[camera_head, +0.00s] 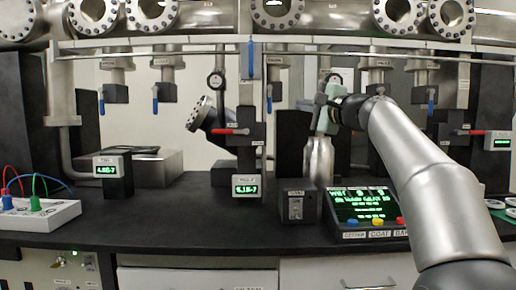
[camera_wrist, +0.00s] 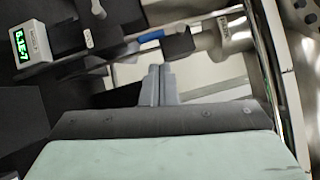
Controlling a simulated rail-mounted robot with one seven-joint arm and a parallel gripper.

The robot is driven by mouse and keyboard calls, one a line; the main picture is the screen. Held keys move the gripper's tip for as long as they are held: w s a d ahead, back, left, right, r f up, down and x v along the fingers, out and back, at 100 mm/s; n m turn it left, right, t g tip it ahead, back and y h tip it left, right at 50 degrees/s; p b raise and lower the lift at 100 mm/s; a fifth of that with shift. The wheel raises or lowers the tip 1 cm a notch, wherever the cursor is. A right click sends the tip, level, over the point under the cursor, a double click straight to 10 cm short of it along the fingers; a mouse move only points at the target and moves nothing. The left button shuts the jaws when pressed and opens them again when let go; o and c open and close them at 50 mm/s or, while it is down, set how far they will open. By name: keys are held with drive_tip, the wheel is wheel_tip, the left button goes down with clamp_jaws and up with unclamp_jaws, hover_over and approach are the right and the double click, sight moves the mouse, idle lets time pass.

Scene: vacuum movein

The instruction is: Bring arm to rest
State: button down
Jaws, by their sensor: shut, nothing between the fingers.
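My arm reaches in from the right side of the head view, and my gripper (camera_head: 325,100) is raised over the black bench (camera_head: 225,215), near a metal bottle-shaped vessel. In the wrist view my gripper's fingers (camera_wrist: 158,84) are together with nothing between them. They point toward pipework, a blue-handled valve and a pale wall. In the head view the fingertips are small and partly hidden by my wrist, so I cannot tell their exact distance from the vessel.
A metal vessel (camera_head: 318,160) stands below my gripper, behind a control panel (camera_head: 362,208) with a green display. A red-handled valve (camera_head: 235,131) is left of it. Steel pipes and blue-handled valves hang above. A white box with cables (camera_head: 40,215) sits at left.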

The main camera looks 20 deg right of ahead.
drive_tip(key=w+a+f+n+g+p, duration=0.1)
drive_tip(key=a+f+n+g+p, duration=0.25)
drive_tip(key=a+p, duration=0.55)
drive_tip(key=s+a+f+n+g+h+p, duration=0.2)
drive_tip(key=s+a+f+n+g+p, duration=0.2)
drive_tip(key=s+a+f+g+p, duration=0.55)
drive_tip(key=s+f+n+g+h+p, duration=0.2)
drive_tip(key=s+p, duration=0.6)
drive_tip(key=s, duration=0.5)
drive_tip(key=s+f+n+g+h+p, duration=0.1)
drive_tip(key=s+f+n+p, duration=0.3)
drive_tip(key=s, duration=0.9)
drive_tip(key=n+g+p, duration=0.1)
drive_tip(key=n+p, duration=0.2)
drive_tip(key=p, duration=0.2)
drive_tip(key=shift+s+d+f+g+h, duration=0.4)
